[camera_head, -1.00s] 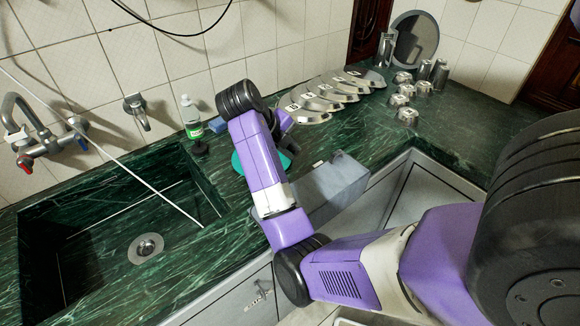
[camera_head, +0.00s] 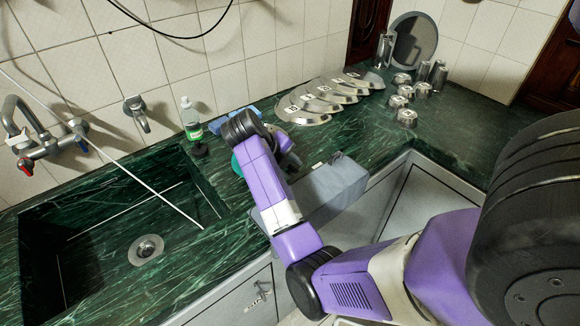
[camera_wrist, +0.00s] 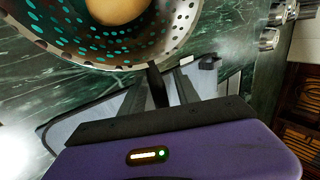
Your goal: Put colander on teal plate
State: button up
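The metal colander (camera_wrist: 185,22), with rows of holes, fills the upper left of the wrist view. A round tan object (camera_wrist: 116,8) lies inside it. Teal shows through several holes. The teal plate (camera_head: 237,165) shows only as a sliver left of my arm in the head view; the arm hides the rest of it. I cannot make out the colander in the head view. In the wrist view my gripper (camera_wrist: 156,72) has a dark finger at the colander's near rim. Whether the fingers are closed on the rim is unclear.
A grey box (camera_head: 335,185) stands at the counter's front edge beside my arm. A soap bottle (camera_head: 191,122) and blue cloth (camera_head: 240,113) are behind. Overlapping metal lids (camera_head: 305,115) and several metal cups (camera_head: 406,117) stand farther right. The sink (camera_head: 100,235) is left.

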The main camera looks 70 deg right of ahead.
jog(key=shift+r, duration=0.1)
jog(key=v, duration=1.2)
jog(key=shift+p, duration=0.4)
